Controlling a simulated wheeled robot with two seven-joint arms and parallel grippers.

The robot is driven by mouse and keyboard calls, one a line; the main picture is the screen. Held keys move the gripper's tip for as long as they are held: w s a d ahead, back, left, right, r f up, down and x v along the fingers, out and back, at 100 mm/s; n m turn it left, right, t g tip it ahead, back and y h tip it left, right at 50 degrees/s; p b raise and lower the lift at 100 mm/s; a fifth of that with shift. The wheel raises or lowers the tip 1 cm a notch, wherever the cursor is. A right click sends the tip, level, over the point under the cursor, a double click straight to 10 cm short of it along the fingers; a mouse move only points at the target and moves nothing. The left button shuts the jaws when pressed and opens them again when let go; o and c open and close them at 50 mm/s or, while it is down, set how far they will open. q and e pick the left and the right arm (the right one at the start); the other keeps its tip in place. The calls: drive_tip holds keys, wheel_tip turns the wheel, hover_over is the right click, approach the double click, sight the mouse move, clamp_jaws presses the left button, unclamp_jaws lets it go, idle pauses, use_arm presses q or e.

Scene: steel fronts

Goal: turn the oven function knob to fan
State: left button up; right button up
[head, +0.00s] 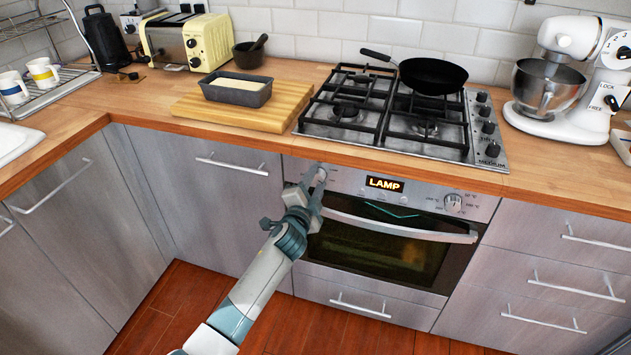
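The oven (370,250) is set under the counter, with its glass door closed and a steel handle across it. Its display (384,184) reads "LAMP". The function knob (321,174) is at the left end of the oven panel, partly hidden by my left gripper. My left gripper (317,182) is at that knob, its fingers up against the panel; whether they are closed on the knob is too small to tell. A second knob (453,202) with temperature marks is at the panel's right end. My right gripper is not in view.
The oven handle (400,229) sticks out just below the panel. Above, a gas hob (390,113) carries a black pan (432,75). A wooden board (245,107) holds a loaf tin (236,92). Drawers flank the oven. The floor in front is clear.

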use_arm(q)
drive_tip(key=shift+o, duration=1.4)
drive_tip(key=shift+s+a, duration=0.1)
drive_tip(key=shift+s, duration=0.25)
drive_tip(key=v, duration=1.6)
drive_tip(key=shift+s, duration=0.3)
drive_tip(key=shift+r, duration=0.1)
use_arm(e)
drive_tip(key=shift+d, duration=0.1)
